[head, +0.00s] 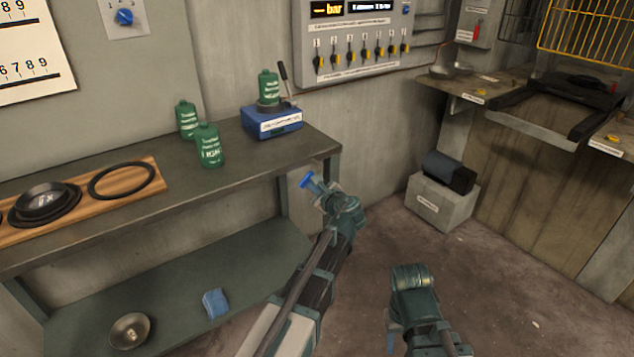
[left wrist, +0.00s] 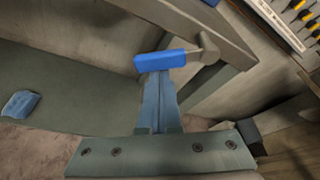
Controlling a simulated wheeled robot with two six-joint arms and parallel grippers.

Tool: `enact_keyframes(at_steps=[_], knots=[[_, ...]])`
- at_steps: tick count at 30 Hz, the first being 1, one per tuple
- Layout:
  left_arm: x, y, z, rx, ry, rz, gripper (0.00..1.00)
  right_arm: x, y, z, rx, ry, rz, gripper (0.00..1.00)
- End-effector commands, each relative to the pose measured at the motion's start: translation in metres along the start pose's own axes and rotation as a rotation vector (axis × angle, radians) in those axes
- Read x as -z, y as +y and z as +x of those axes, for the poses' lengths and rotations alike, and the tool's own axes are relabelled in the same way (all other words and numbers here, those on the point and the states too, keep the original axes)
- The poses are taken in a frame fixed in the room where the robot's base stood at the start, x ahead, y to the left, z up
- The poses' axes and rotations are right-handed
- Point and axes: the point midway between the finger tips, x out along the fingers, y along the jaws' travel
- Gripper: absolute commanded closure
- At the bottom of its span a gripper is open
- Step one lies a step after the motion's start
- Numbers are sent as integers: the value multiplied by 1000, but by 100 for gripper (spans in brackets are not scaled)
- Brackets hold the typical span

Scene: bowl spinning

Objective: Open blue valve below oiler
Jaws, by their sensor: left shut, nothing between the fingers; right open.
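The blue valve handle (head: 306,179) is below the table edge, under the blue oiler (head: 272,122) with its lever and green bottle. In the left wrist view the handle (left wrist: 165,61) is a blue bar lying nearly level, joined at its right to a grey fitting (left wrist: 207,50). My left gripper (head: 316,187) is shut and empty, its fingertips right at the handle. In the left wrist view the fingertips (left wrist: 156,78) end at the handle's lower edge; whether they touch it is unclear. My right gripper (head: 394,338) is open, low and away from the table, only partly visible.
The table (head: 225,183) edge and leg (head: 283,205) are close to my left gripper. Green bottles (head: 209,147) and a wooden board (head: 146,176) with rings stand on top. A blue cloth (head: 215,303) and a bowl (head: 130,331) lie on the lower shelf.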

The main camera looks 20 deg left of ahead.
Motion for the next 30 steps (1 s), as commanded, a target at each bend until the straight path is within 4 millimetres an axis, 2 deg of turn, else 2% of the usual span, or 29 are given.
enact_keyframes(at_steps=[1, 6, 17, 30], knots=[[-6, -2, -2, -16, -1, 43, 100, 0, 1, -8, 0, 0, 0, 50], [-14, 0, -4, -67, -1, 189, 100, -1, 2, -19, 0, 0, 0, 50], [-27, 0, -9, -152, -2, 436, 100, -2, 3, -34, 0, 0, 0, 50], [-33, 0, -12, -153, -1, 438, 100, -2, 4, -40, 0, 0, 0, 50]])
